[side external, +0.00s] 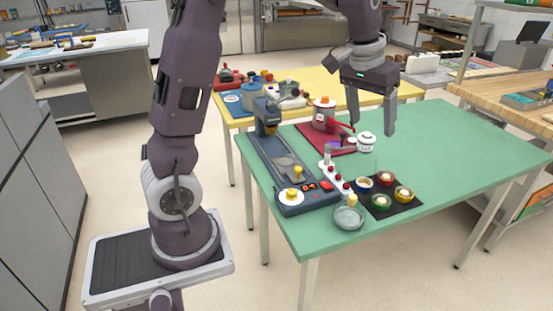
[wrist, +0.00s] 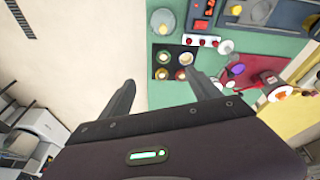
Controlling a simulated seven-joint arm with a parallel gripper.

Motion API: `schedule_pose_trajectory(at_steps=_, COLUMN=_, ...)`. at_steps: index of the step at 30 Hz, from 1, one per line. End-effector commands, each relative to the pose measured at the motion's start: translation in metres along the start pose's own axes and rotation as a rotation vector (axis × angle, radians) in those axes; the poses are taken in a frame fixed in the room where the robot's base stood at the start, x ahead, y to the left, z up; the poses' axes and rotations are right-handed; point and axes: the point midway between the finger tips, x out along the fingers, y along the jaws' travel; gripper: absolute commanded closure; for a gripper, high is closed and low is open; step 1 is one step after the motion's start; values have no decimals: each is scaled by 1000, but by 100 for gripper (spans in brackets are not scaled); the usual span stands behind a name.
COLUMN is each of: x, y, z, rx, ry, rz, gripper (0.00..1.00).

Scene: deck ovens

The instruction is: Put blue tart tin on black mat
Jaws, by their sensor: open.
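The blue tart tin (side external: 364,184) has a pale filling. It stands at the left corner of the black mat (side external: 408,208) on the green table. I cannot tell whether it rests wholly on the mat. Red (side external: 386,179), yellow (side external: 403,195) and green (side external: 381,203) tins stand close to it on the mat. My gripper (side external: 372,128) is open and empty, high above the table. In the wrist view its fingers (wrist: 160,84) are apart with nothing between them.
A glass flask (side external: 349,215) and a white block with red knobs (side external: 334,180) stand left of the mat. A long blue-grey device (side external: 283,165) lies beyond them. A white lidded jar (side external: 366,142) and a red mat (side external: 310,134) are behind. The table's right side is clear.

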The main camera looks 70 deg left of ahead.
Motion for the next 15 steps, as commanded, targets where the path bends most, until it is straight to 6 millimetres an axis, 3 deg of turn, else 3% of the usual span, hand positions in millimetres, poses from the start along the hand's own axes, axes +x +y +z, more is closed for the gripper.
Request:
schedule_pose_trajectory(at_steps=1, x=-35, y=14, z=33, rx=37, ry=34, rz=21, gripper=28)
schedule_pose_trajectory(at_steps=3, x=-70, y=26, z=88, rx=93, ry=74, rz=40, gripper=28)
schedule_pose_trajectory(at_steps=6, x=-96, y=32, z=166, rx=174, ry=130, rz=51, gripper=28)
schedule_pose_trajectory(at_steps=9, x=-99, y=28, z=225, rx=236, ry=174, rz=49, gripper=28)
schedule_pose_trajectory(at_steps=12, x=-94, y=23, z=259, rx=273, ry=202, rz=42, gripper=28)
schedule_pose_trajectory(at_steps=15, x=-90, y=20, z=271, rx=286, ry=211, rz=39, gripper=28)
